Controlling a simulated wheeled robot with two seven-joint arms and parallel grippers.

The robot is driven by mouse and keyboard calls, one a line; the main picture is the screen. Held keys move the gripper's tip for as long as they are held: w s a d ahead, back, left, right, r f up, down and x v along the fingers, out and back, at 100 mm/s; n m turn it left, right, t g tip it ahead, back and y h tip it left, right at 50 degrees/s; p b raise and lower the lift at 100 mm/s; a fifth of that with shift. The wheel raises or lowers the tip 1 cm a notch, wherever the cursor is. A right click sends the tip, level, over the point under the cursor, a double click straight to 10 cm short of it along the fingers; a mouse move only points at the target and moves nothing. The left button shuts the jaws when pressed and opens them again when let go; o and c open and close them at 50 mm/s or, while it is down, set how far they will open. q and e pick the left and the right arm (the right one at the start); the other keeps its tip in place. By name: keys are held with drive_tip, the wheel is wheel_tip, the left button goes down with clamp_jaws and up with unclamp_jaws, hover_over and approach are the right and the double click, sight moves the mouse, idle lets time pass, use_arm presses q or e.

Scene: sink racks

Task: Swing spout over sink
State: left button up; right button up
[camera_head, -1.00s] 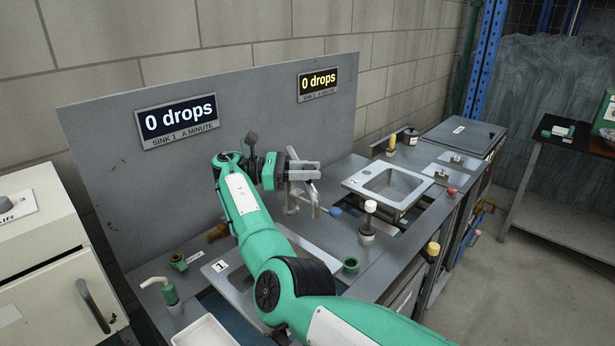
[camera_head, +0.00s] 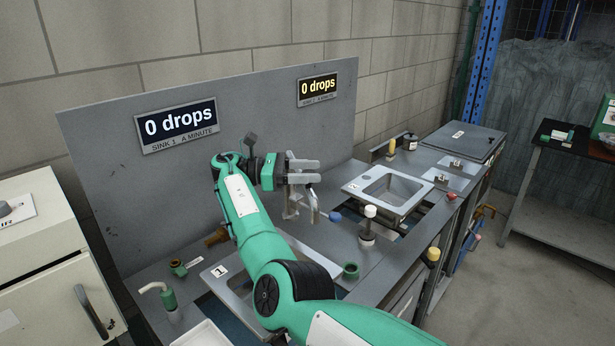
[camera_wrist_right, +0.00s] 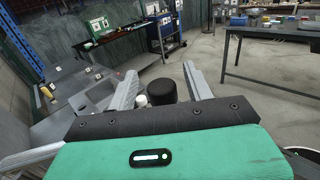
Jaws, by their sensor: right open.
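My right gripper (camera_head: 311,171) is open, its two grey fingers spread one above the other in the head view. It is just above and behind a metal faucet with a hooked spout (camera_head: 313,205), between the two sinks. The gripper partly hides the faucet's upper part, and I cannot tell whether they touch. Sink 2 (camera_head: 416,191) has its basin to the right of the spout. Sink 1 (camera_head: 325,262), marked 1, is largely hidden by my right arm. In the wrist view the open fingers (camera_wrist_right: 160,80) flank a black round thing (camera_wrist_right: 162,91). My left gripper is not in view.
A blue knob (camera_head: 335,216) and a white-capped post (camera_head: 369,212) stand near the spout. A small green tap with a pale spout (camera_head: 168,296) is at front left. A grey panel (camera_head: 245,110) with two "0 drops" displays rises behind the counter.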

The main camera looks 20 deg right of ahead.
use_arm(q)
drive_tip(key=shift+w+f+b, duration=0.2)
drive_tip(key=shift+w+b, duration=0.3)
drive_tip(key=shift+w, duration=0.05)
use_arm(e)
wheel_tip(320, 180, up, 19)
